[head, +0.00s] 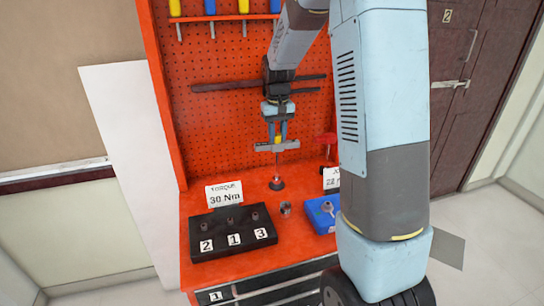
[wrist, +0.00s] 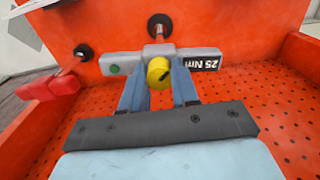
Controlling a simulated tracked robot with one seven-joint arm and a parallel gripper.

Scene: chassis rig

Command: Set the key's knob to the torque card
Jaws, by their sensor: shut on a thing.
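The torque key (head: 267,147) stands upright on the orange bench, its shaft reaching down to a round black foot. In the wrist view its grey crossbar (wrist: 136,62) has a green button and a dark window that reads 25 Nm, upside down. My gripper (head: 278,138) is above the key, its fingers pointing down. In the wrist view the fingers are shut on the yellow knob (wrist: 158,72), one on each side. The torque card (head: 224,195) stands at the left of the bench and reads 30 Nm.
A black block (head: 218,245) with stations numbered 2, 1 and 3 lies in front of the torque card. A small metal piece (head: 285,208) and a blue block (head: 318,217) are to its right. A second card (head: 331,178) is partly hidden by my arm. A pegboard (head: 215,120) rises behind.

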